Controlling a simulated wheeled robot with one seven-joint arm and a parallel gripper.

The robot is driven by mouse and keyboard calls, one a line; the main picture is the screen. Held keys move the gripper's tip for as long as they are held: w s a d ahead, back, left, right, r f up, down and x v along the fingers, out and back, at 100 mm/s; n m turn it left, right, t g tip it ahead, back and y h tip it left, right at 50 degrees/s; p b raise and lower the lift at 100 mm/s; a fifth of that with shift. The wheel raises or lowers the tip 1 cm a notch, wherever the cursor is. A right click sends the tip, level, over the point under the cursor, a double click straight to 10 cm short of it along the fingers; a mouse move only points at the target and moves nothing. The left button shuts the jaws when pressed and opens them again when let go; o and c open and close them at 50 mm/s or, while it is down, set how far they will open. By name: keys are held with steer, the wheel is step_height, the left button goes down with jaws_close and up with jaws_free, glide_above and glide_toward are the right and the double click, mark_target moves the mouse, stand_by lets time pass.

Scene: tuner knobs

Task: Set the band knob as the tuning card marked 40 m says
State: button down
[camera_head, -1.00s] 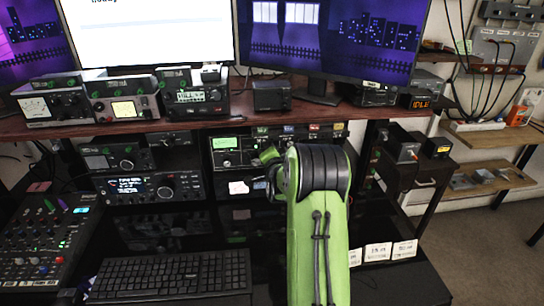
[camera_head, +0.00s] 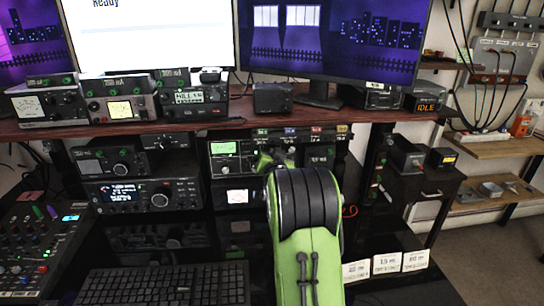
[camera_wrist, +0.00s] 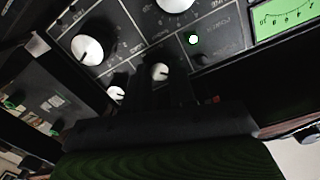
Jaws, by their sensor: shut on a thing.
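The tuner (camera_head: 224,147) has a green-lit meter and sits on the shelf under the monitors; its meter also shows in the wrist view (camera_wrist: 285,22). In the wrist view my gripper (camera_wrist: 162,84) has its dark fingers on either side of a small white-capped knob (camera_wrist: 160,72) and is shut on it. I cannot read that knob's label. A larger white knob (camera_wrist: 88,48) is to its left, and another small knob (camera_wrist: 116,93) is lower left. In the head view my arm hides the grip. White cards (camera_head: 387,263) stand at lower right; their print is too small to read surely.
Radios (camera_head: 122,108) stand on the wooden shelf above. A keyboard (camera_head: 165,284) and a mixer (camera_head: 30,245) are in front and left. A side cabinet (camera_head: 420,185) stands right.

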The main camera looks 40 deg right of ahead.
steer(key=shift+f, duration=0.15)
steer(key=c, duration=0.9)
jaws_free()
steer(key=p+v, duration=0.1)
steer(key=v, duration=1.4)
steer(key=shift+s+a, duration=0.15)
steer(key=shift+s, duration=0.2)
